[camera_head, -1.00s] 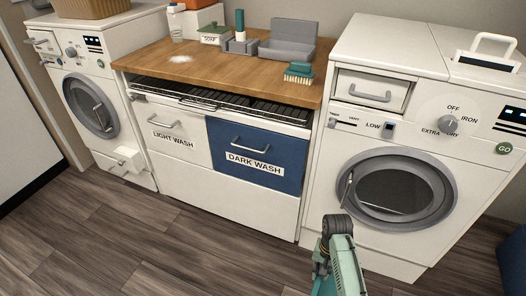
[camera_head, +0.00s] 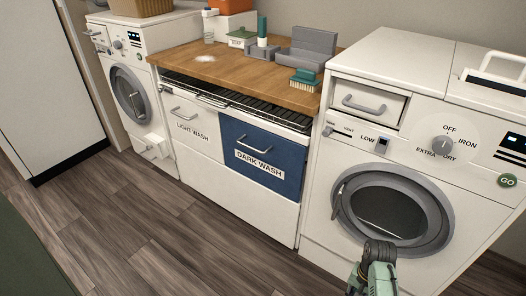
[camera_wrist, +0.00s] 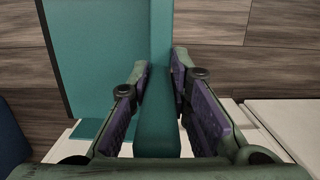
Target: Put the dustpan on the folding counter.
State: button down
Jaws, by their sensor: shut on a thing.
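In the wrist view, my gripper (camera_wrist: 160,72) is shut on the upright handle of a teal dustpan (camera_wrist: 95,45). Its broad flat part shows to the left of the handle, and its far end is cut off at the top edge. In the head view, the wooden-topped folding counter (camera_head: 245,78) stands between two white machines. Part of my arm shows at the bottom right, in front of the right machine. My gripper and the dustpan are out of the head view.
The counter holds a teal brush (camera_head: 304,80), a grey caddy (camera_head: 307,48), a soap box (camera_head: 240,38), a bottle (camera_head: 209,27) and white powder (camera_head: 205,58). The counter's left-middle top is mostly bare. The right machine (camera_head: 415,130) stands close to my arm. Wood floor is clear in front.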

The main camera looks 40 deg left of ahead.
aim_at(236, 67)
jog(key=l+u, duration=0.7)
jog(key=i+j, duration=0.05)
jog(key=j, duration=0.05)
